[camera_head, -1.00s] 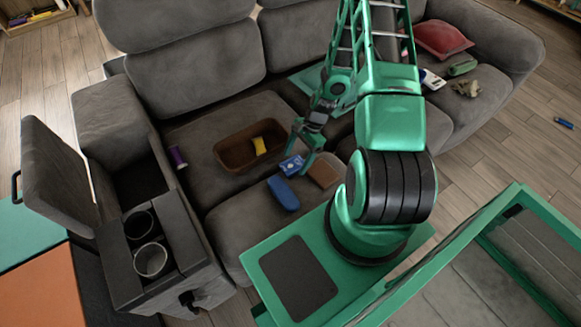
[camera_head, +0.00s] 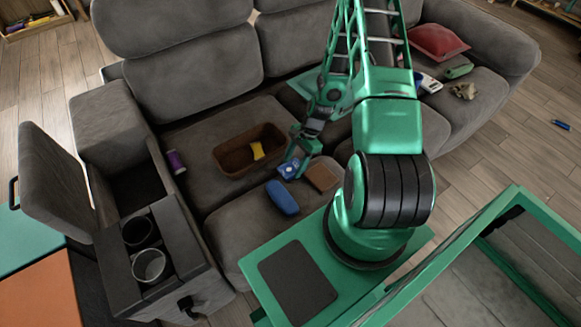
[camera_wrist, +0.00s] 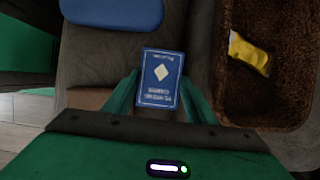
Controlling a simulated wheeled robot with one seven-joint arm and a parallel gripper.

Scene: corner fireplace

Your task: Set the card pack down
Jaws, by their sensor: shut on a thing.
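The card pack (camera_wrist: 161,79) is a small blue box with a white diamond and white lettering. In the wrist view it sits between the two fingers of my gripper (camera_wrist: 158,98), which is shut on it. In the head view the card pack (camera_head: 289,168) shows at the fingertips of my gripper (camera_head: 295,166), low over the sofa seat. It is between the blue case and the basket. I cannot tell whether its underside touches the cushion.
A brown basket (camera_head: 225,164) holding a yellow packet (camera_head: 257,151) is behind and to the left. A blue rounded case (camera_head: 282,197) lies in front, and a brown square item (camera_head: 322,177) to the right. A purple spool (camera_head: 176,161) is by the armrest.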

